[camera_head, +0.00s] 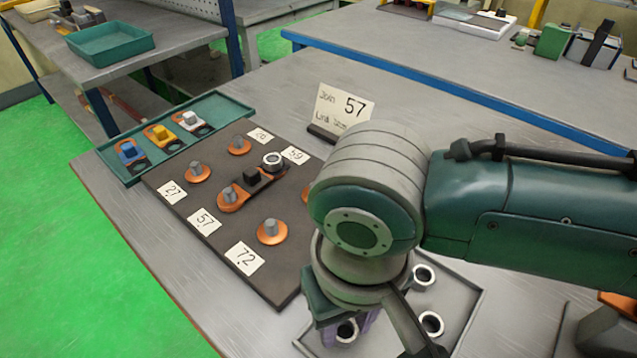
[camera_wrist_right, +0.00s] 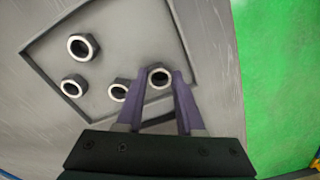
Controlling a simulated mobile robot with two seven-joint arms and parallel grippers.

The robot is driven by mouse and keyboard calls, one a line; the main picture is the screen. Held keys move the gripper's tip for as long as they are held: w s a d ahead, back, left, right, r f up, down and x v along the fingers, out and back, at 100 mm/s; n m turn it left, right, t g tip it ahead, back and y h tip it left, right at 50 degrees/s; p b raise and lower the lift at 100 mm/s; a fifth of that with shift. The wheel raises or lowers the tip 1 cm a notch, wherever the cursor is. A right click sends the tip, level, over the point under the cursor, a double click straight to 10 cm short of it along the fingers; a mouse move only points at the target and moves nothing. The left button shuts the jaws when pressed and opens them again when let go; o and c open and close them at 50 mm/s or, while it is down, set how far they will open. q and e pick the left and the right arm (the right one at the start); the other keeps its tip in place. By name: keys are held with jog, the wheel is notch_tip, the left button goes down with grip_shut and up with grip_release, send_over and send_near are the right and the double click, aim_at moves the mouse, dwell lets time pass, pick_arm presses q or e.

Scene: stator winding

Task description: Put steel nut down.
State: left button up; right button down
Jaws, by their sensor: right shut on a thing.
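My right gripper (camera_wrist_right: 159,82) is over the grey tray with its purple fingers closed around a steel nut (camera_wrist_right: 159,77). I cannot tell whether that nut touches the tray floor. Three other steel nuts, one of them (camera_wrist_right: 82,47) the farthest from my fingers, lie in the tray (camera_wrist_right: 150,20); one nut (camera_wrist_right: 119,90) is close beside my left-hand finger in the wrist view. In the head view, my right arm hides part of the tray (camera_head: 478,297), and nuts (camera_head: 423,277) show beside the wrist. My left gripper is not in view.
A dark board (camera_head: 285,285) holds posts on copper-coloured bases, number cards and a steel nut (camera_head: 272,160) by the 59 card. A green tray (camera_head: 200,112) with blue, yellow and white pieces lies behind it. A sign (camera_head: 342,106) reading 57 stands at the board's back right.

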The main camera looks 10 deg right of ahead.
jog(key=shift+f, duration=0.15)
jog(key=c, duration=0.5)
grip_release()
jog(key=shift+c, duration=0.2)
notch_tip(320, 180, up, 12)
jog(key=f+p, duration=0.1)
jog(key=p, duration=0.2)
jog(key=shift+s+a+r+n+t+y, duration=0.6)
jog(key=shift+s+a+y, duration=0.65)
jog(key=shift+s+y, duration=0.55)
jog(key=s+d+t+h, duration=0.1)
jog(key=s+d, duration=0.1)
jog(key=d, duration=0.5)
jog(key=s+d+t+h, duration=0.1)
jog(key=s+d+h, duration=0.1)
jog(key=d, duration=0.5)
jog(key=shift+s+m, duration=0.4)
jog(key=shift+s, duration=0.4)
